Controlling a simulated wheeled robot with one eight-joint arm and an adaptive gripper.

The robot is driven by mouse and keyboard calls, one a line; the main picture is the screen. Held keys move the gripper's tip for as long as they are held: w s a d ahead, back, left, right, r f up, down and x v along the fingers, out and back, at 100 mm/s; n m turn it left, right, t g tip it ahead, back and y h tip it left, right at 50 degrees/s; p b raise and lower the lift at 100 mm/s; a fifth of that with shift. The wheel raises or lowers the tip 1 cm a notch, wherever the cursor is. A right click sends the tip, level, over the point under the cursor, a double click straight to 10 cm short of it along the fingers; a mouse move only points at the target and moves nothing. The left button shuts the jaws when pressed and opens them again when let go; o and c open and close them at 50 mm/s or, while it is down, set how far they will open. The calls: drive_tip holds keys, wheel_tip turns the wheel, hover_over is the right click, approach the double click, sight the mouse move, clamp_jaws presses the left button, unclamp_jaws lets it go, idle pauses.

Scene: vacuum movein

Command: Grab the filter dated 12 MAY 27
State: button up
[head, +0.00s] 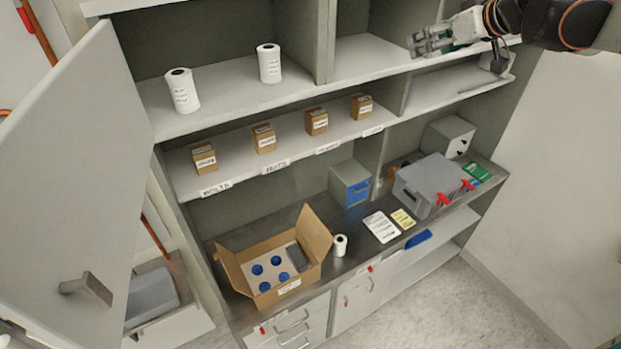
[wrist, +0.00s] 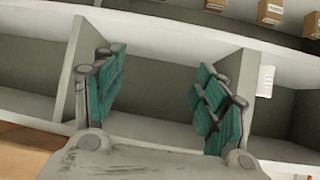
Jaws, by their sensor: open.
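Two white cylinders with printed labels, which look like filters, stand upright on the upper left shelf: a left one (head: 182,91) and a right one (head: 269,64). A smaller white cylinder (head: 340,245) stands on the bench beside the open carton. The print on all three is too small to read, so I cannot tell which one bears 12 MAY 27. My gripper (head: 432,41) is at the upper right, in front of the right-hand shelves and well away from the cylinders. In the wrist view its teal-padded fingers (wrist: 160,85) are spread, with nothing between them.
Small brown boxes (head: 264,138) line the middle shelf. The open carton (head: 307,232) with blue-topped items and a grey case (head: 428,186) with red latches sit on the bench. An open cabinet door (head: 75,185) stands at left. A shelf divider (head: 328,40) separates the cylinders from my gripper.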

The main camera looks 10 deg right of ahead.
wheel_tip(320, 180, down, 20)
drive_tip(key=w+m+y+b, duration=0.2)
drive_tip(key=m+b, duration=0.5)
drive_tip(key=b, duration=0.5)
drive_tip(key=m+g+y+b, duration=0.2)
drive_tip(key=m+y+b, duration=0.3)
drive_tip(key=m+b, duration=2.15)
approach(340, 242)
drive_tip(key=w+a+f+n+b, duration=0.1)
drive_tip(key=w+n+b, duration=0.1)
drive_tip(key=b, duration=0.1)
drive_tip(key=w+a+f+n+b, duration=0.2)
drive_tip(key=b, duration=0.2)
drive_tip(key=shift+a+f, duration=0.1)
drive_tip(key=shift+a, duration=0.05)
drive_tip(key=b+x, duration=0.2)
drive_tip(key=x, duration=0.3)
drive_tip(key=shift+f, duration=0.1)
drive_tip(key=shift+s, duration=0.1)
drive_tip(key=c, duration=1.2)
